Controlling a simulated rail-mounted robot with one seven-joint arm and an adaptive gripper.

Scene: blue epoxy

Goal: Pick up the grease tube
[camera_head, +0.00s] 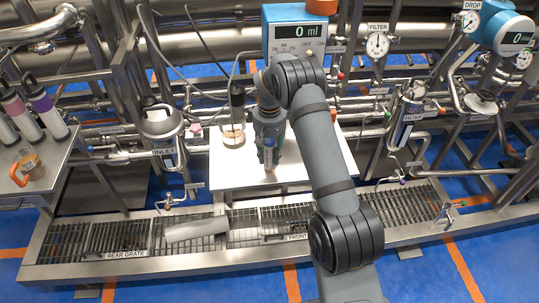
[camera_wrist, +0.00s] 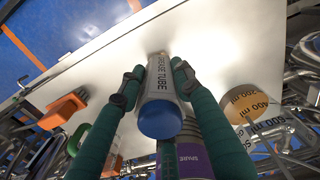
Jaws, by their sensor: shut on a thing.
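The grease tube (camera_wrist: 158,88) is a pale tube with dark lettering and a blue cap. In the wrist view it lies lengthwise between the green fingers of my gripper (camera_wrist: 155,76), with its cap towards the camera. My gripper is shut on it. In the head view my gripper (camera_head: 268,153) points down over the white table (camera_head: 226,172). The tube shows only in small part there, and I cannot tell whether its lower end touches the table.
A container with a purple label (camera_wrist: 194,160) and a graduated beaker (camera_wrist: 243,104) are close to the fingers in the wrist view. An orange part (camera_wrist: 62,110) is at left. The dosing unit (camera_head: 297,38) stands behind my arm. Pipes and filters crowd both sides.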

